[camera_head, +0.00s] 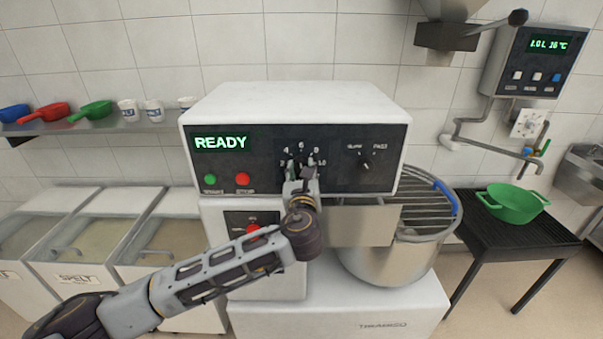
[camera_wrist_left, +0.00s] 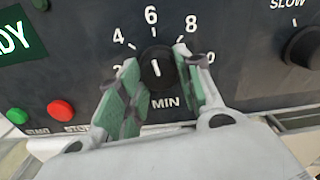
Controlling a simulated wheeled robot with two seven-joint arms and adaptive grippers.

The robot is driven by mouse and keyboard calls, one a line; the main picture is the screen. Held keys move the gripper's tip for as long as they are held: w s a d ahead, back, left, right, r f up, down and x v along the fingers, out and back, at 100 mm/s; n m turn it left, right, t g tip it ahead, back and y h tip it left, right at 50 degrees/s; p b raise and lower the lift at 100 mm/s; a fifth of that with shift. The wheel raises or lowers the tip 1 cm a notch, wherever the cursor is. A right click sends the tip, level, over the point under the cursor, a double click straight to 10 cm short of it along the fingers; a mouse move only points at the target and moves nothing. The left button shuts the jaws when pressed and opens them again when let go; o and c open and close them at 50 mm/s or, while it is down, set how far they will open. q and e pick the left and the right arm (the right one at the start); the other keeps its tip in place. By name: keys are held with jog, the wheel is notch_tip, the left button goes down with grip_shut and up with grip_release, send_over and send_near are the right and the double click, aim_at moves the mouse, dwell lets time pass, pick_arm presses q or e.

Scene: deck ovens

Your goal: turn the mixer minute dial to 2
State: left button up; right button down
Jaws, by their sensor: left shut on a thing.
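The mixer (camera_head: 300,104) stands in front of me with a dark control panel. Its minute dial (camera_wrist_left: 156,66) is a round black knob marked MIN, with 2 partly hidden at the left, then 4, 6, 8 and 10 around it. The white mark on the knob points about straight up, toward 6. My left gripper (camera_head: 300,174) is at the dial, its green-padded fingers shut on either side of the knob in the wrist view (camera_wrist_left: 157,62). In the head view the gripper hides most of the knob. My right gripper is not in view.
A slow/fast knob (camera_head: 365,160) sits to the right of the dial. A green button (camera_head: 210,180) and a red button (camera_head: 242,179) lie left, under the READY display (camera_head: 220,142). The steel bowl (camera_head: 390,262) is at lower right.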

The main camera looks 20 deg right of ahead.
pick_arm(q)
jog(key=n+b, duration=0.1)
jog(key=n, duration=1.5)
jog(key=shift+r+b, duration=0.1)
jog(key=shift+b, duration=0.3)
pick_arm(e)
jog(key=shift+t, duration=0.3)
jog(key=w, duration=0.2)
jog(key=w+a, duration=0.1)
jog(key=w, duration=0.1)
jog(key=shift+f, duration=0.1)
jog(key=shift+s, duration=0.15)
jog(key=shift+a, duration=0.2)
pick_arm(q)
jog(key=o, duration=1)
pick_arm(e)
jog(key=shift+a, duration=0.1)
